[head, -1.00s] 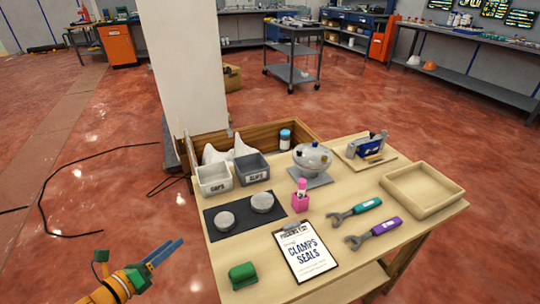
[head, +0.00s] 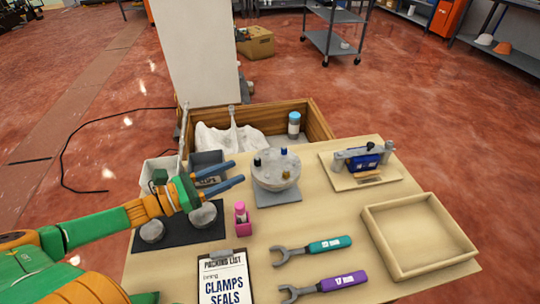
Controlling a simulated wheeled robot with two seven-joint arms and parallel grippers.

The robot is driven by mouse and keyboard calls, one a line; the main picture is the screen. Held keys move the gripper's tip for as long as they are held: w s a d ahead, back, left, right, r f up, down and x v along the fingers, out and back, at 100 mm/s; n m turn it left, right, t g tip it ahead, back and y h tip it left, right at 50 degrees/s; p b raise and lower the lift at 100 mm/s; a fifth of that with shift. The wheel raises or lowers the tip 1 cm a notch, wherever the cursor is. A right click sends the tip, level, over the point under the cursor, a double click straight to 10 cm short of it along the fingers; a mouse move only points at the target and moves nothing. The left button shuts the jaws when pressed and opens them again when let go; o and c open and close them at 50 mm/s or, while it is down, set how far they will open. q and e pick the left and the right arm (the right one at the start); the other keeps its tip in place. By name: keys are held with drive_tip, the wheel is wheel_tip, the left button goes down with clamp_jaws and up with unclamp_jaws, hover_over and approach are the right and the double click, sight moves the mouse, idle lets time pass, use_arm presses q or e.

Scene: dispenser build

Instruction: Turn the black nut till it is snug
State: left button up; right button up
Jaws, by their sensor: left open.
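A round grey dispenser body (head: 271,181) sits on a grey square plate (head: 279,198) near the middle of the table. A small black piece, which looks like the black nut (head: 258,162), stands on its top left. A blue piece (head: 283,151) and a brass-coloured piece (head: 286,175) are also on top. My left gripper (head: 239,174) is open and empty, with its two blue fingers pointing right, just left of the dispenser. The fingers appear apart from the black nut. The gripper partly hides the grey bins and the dark mat. My right gripper is not in view.
An empty tray (head: 455,249) is at right, a blue device (head: 363,161) behind. A wooden crate (head: 318,122) stands beyond the table.

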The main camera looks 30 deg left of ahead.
sight(254, 163)
use_arm(q)
drive_tip(key=b+x, duration=0.2)
drive_tip(key=x, duration=0.2)
drive_tip(key=shift+w+d+b, duration=0.1)
drive_tip(key=shift+w+b, duration=0.1)
drive_tip(key=shift+b, duration=0.15)
drive_tip(key=shift+w+d+r, duration=0.1)
drive_tip(key=shift+w+d, duration=0.15)
drive_tip(key=shift+w, duration=0.1)
clamp_jaws()
